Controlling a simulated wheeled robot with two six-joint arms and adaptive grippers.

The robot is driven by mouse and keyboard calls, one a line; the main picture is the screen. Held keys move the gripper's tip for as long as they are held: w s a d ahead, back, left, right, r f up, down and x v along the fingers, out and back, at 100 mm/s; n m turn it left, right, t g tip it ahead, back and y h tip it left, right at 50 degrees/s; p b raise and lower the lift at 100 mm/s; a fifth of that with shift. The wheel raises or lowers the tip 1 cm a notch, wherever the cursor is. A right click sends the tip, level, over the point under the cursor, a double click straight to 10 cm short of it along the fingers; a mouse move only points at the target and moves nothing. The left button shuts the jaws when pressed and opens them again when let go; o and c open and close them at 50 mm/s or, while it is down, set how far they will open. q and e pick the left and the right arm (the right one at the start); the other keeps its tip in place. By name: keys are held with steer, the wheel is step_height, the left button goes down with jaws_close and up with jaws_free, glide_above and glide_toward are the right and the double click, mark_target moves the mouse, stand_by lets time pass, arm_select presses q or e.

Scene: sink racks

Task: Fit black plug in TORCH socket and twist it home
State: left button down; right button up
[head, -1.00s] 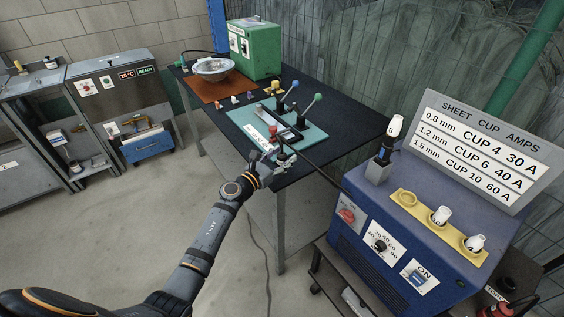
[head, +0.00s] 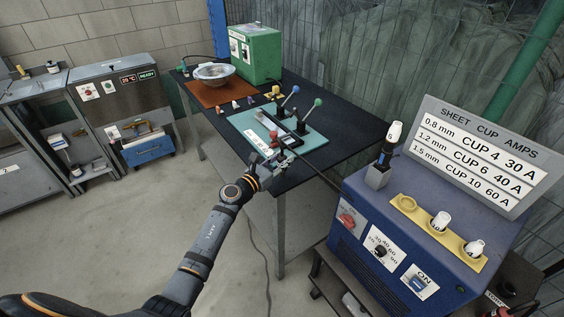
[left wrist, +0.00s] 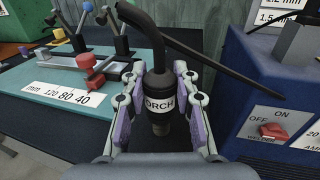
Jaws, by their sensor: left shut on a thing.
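My left gripper (head: 272,164) is over the near right edge of the dark table in the head view. In the left wrist view its fingers (left wrist: 158,112) are shut around the black plug (left wrist: 159,84), one on each side. The plug stands about upright in that view, with a white band whose visible letters read "ORCH". A black cable bends from its top and runs right. The plug is too small to make out in the head view. My right gripper is not in view.
The blue machine (head: 345,255) with knobs and an ON switch stands right of my gripper, with open space between. A teal board (head: 245,120) with levers lies on the dark table (head: 350,125). A sign (head: 480,135) stands on the machine. A red item (head: 505,312) shows low right.

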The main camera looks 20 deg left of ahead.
arm_select(q)
step_height(320, 180, up, 3)
steer(key=shift+f+p, duration=0.2)
steer(key=shift+p, duration=0.3)
steer(key=s+d+r+p, duration=0.5)
steer(key=s+r, duration=0.4)
steer(key=s, duration=0.3)
steer(key=shift+s+d, duration=0.35)
steer(key=shift+d, duration=0.2)
